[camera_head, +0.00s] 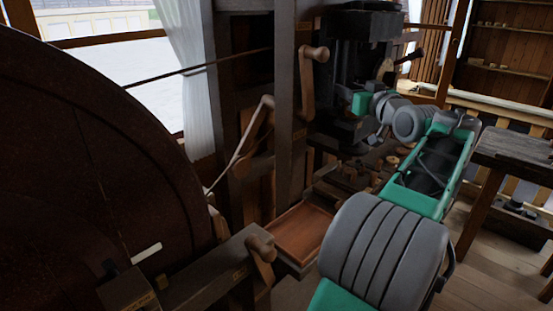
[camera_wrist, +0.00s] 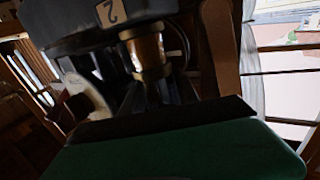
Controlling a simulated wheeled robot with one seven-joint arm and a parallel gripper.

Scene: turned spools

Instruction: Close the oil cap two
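A small tan label marked "2" (camera_wrist: 110,12) is on a dark machine part at the top of the wrist view. Beside and below it is a brass-coloured cylindrical fitting (camera_wrist: 149,55), which may belong to oil cap two. I cannot make out a separate cap or whether it is open. My gripper (camera_head: 361,103) is at the dark machine in the head view, its green body partly hidden by the machine. The wrist view shows a green body and a dark edge across the bottom. The fingertips cannot be made out, nor any contact with the fitting.
The dark machine (camera_head: 370,55) surrounds my gripper closely. A large dark wheel (camera_head: 90,160) fills the left. Wooden handles (camera_head: 307,80) stick out from posts near the middle. A shallow wooden tray (camera_head: 303,232) is below, and a dark table (camera_head: 515,150) stands right of my arm.

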